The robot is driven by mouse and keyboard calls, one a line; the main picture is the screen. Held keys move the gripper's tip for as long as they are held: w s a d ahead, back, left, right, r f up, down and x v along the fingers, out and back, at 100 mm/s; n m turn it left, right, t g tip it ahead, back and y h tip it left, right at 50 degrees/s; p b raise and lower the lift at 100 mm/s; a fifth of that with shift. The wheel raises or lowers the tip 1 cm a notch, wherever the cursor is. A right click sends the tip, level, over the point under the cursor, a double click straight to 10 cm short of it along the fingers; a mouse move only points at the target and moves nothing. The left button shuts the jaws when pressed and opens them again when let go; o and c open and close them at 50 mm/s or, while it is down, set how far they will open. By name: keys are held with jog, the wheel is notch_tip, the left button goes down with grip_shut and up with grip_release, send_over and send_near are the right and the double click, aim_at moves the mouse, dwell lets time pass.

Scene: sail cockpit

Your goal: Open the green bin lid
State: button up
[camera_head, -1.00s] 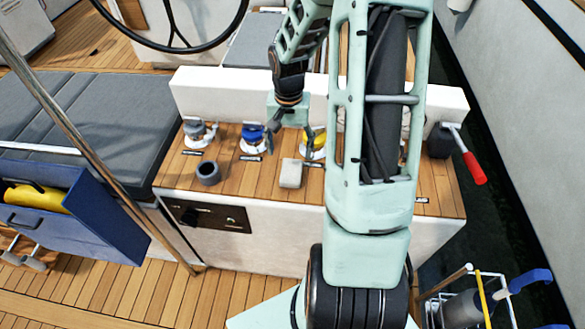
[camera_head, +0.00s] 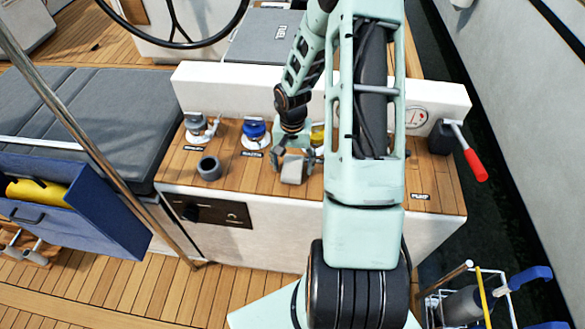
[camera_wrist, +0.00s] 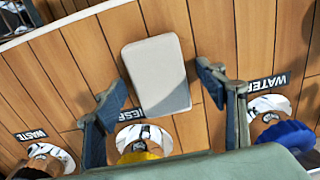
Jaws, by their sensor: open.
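I can make out no green bin or green lid in either view. My gripper (camera_head: 294,166) is open over the wooden console top, pointing down. A small pale grey block (camera_head: 293,169) lies there below and between its fingers. In the wrist view my gripper (camera_wrist: 161,86) has one fingertip on each side of the block (camera_wrist: 158,62), with gaps beside it. I cannot tell how high the fingertips are above the wood.
Blue (camera_head: 255,131) and yellow (camera_head: 318,134) deck caps stand close behind my gripper. A dark cup (camera_head: 209,168) is to the left. A red-handled lever (camera_head: 474,165) is at the right end. A blue open box (camera_head: 125,222) is at far left.

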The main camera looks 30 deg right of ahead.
aim_at(293, 166)
jog(key=c, duration=1.2)
jog(key=shift+c, duration=0.2)
jog(key=shift+r, duration=0.5)
notch_tip(293, 166, up, 2)
jog(key=shift+r, duration=0.1)
jog(key=s+a+r, duration=0.9)
jog(key=a+r, duration=0.1)
jog(key=w+a+r+n+p, duration=0.3)
jog(key=w+r+n+p, duration=0.3)
jog(key=w+r, duration=0.3)
jog(key=shift+n+p, duration=0.4)
jog(key=shift+p, duration=0.05)
